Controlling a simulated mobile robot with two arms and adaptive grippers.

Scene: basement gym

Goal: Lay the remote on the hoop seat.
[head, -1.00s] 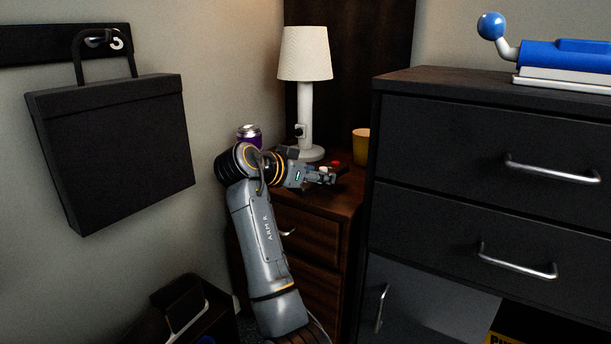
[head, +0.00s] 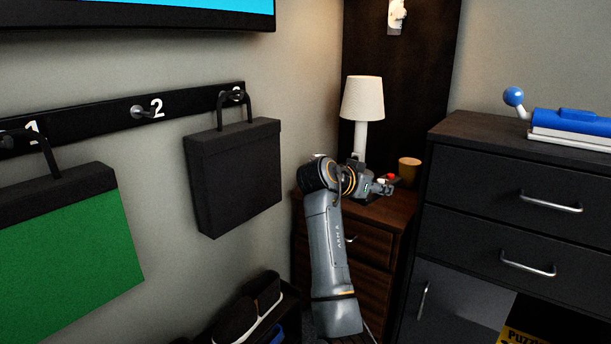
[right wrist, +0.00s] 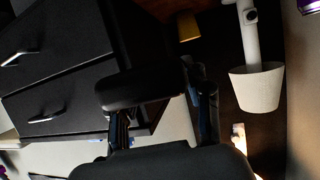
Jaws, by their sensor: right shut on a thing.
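My right gripper (head: 384,188) is over the wooden nightstand (head: 385,214), in front of the lamp. In the right wrist view its fingers (right wrist: 160,112) are closed on a dark, rounded thing (right wrist: 138,90). It looks like the remote, but it is too dark to be sure. A small red spot (head: 391,178) shows at the fingertips in the head view; I cannot tell whether it belongs to the held thing. The hoop seat is not recognisable in either view. My left gripper is not in view.
A white lamp (head: 362,98) and a yellow cup (head: 409,169) stand close to the gripper. A black drawer cabinet (head: 520,180) is at the right. Black and green bags (head: 235,180) hang from numbered hooks at the left. Shoes (head: 250,308) sit low beside the nightstand.

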